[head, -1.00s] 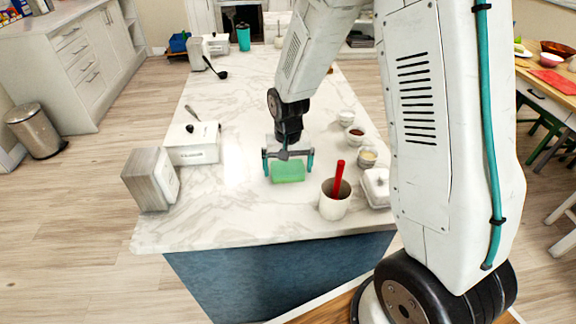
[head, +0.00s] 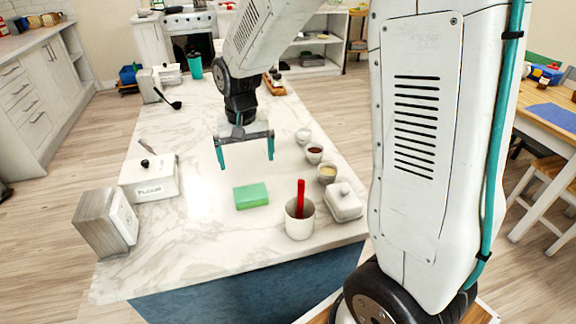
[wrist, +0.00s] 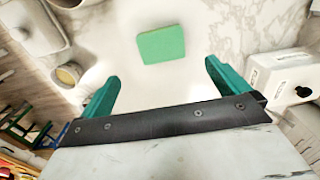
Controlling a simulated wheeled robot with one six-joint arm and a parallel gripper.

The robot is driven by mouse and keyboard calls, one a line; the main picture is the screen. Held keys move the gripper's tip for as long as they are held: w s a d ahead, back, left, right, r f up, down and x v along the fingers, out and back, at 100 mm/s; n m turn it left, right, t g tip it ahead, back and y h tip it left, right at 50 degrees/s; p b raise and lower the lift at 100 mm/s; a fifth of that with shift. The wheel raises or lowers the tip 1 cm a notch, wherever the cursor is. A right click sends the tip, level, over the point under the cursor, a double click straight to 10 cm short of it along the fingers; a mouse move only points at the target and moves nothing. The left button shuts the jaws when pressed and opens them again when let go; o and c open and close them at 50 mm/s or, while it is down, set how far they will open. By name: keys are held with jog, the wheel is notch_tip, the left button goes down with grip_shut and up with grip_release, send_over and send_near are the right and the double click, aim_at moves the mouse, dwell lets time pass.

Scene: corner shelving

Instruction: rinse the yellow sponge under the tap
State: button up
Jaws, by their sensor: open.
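A green block that looks like a sponge (head: 252,196) lies flat on the white marble counter (head: 200,235). It also shows in the wrist view, at the top centre (wrist: 161,44). I see no yellow sponge and no tap in these frames. My gripper (head: 246,163) is open and empty, with its teal fingers spread wide above the counter. It hangs above and slightly behind the green block, apart from it. In the wrist view the green block lies beyond the fingertips, between their lines.
A white cup with a red-handled tool (head: 300,222) stands right of the block, beside a lidded white dish (head: 345,203) and several small bowls (head: 327,174). A black ladle (head: 168,99) lies farther back.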

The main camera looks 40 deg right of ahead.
jog(key=s+r+n, duration=0.1)
jog(key=s+r, duration=0.3)
jog(key=s, duration=0.4)
jog(key=s+r+n, duration=0.1)
jog(key=s+r, duration=0.3)
jog(key=s, duration=0.5)
jog(key=s+d+r+n+t, duration=0.1)
jog(key=s+r, duration=0.4)
jog(key=s, duration=0.4)
jog(key=shift+s+n, duration=0.2)
jog(key=shift+n, duration=0.1)
jog(key=c, duration=1.4)
jog(key=shift+c, duration=0.2)
jog(key=shift+a, duration=0.1)
